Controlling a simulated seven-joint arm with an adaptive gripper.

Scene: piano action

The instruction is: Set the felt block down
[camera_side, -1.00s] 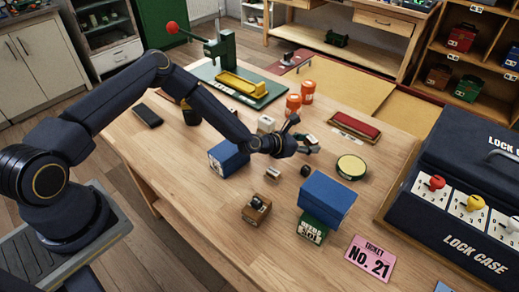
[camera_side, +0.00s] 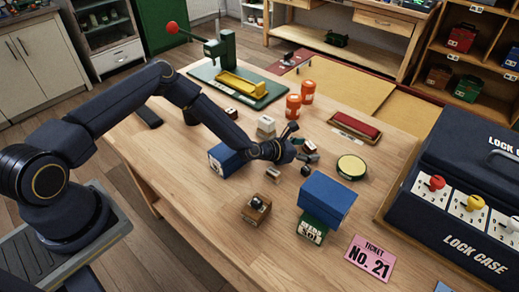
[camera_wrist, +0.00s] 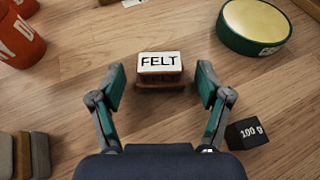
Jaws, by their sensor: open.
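The felt block (camera_wrist: 160,62), small and brown with a white top marked FELT, lies on the wooden table in the wrist view. In the side view the block (camera_side: 309,146) is small, just beyond my fingertips. My gripper (camera_wrist: 162,84) is open, its green-padded fingers spread to the left and right of the near side of the block, with clear gaps and wood showing between. In the side view my gripper (camera_side: 299,144) is low over the table. Nothing is held.
A black 100 g weight (camera_wrist: 247,133) sits close to the right finger. A round green tin (camera_wrist: 253,22) is at upper right, orange canisters (camera_wrist: 18,42) at upper left. A blue box (camera_side: 327,197) stands in front. Bare wood surrounds the block.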

